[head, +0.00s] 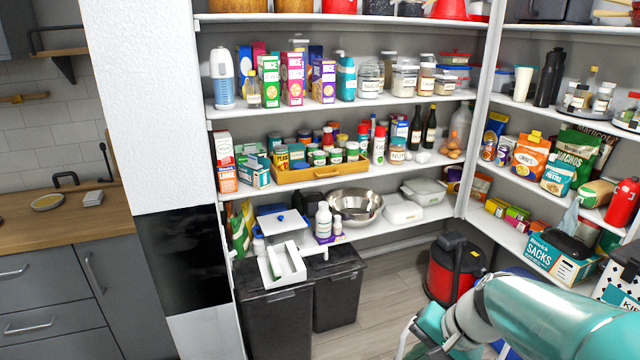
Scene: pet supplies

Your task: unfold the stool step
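My teal and white arm (545,318) reaches in from the lower right and covers part of the floor. My gripper cannot be made out in this view. A thin pale bar (404,342) and some teal show at the bottom edge beside the arm. I cannot tell whether these belong to the stool step or to my arm. No step stool can be clearly identified, and its folded or unfolded state is hidden.
A red and black vacuum (441,279) stands on the floor (388,305) near the corner. Two dark bins (338,300) (275,325) stand below the loaded shelves (395,228). A white wall post (155,105) stands at left. A patch of floor between bins and vacuum is clear.

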